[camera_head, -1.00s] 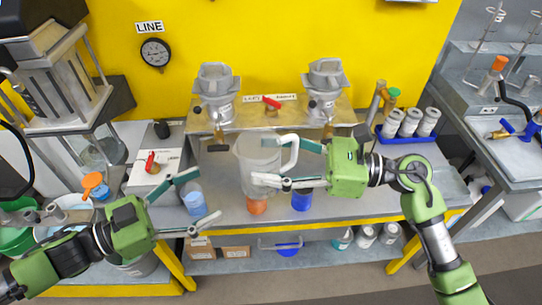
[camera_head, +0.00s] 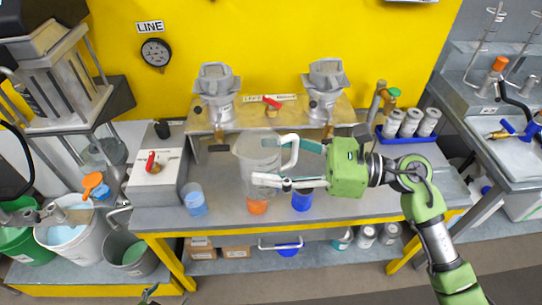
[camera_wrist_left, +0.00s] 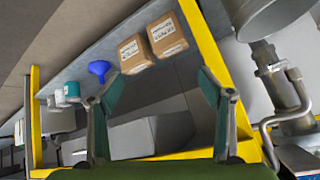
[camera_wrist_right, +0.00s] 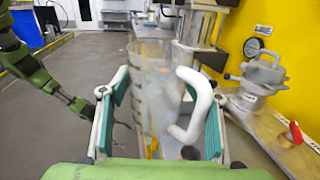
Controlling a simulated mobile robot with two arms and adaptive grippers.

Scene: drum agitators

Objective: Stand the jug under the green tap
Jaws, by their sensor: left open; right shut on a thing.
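The jug (camera_head: 258,165), clear with a white handle (camera_head: 289,150), is upright over the middle of the bench. My right gripper (camera_head: 287,164) is shut on the jug from its handle side; in the right wrist view the handle (camera_wrist_right: 198,105) lies between the fingers. I cannot tell whether the jug's base touches the bench. The green tap (camera_head: 394,92) is at the back right of the bench, right of the jug. My left gripper (camera_wrist_left: 160,95) is open and empty; only a bit of it (camera_head: 148,293) shows at the bottom of the head view.
An orange cup (camera_head: 257,206) and a blue cup (camera_head: 302,200) are near the bench's front edge. A beaker with blue liquid (camera_head: 194,200) stands left. Two metal hoppers (camera_head: 326,95) stand behind the jug. A blue tray (camera_head: 418,137) with white jars is right of the tap.

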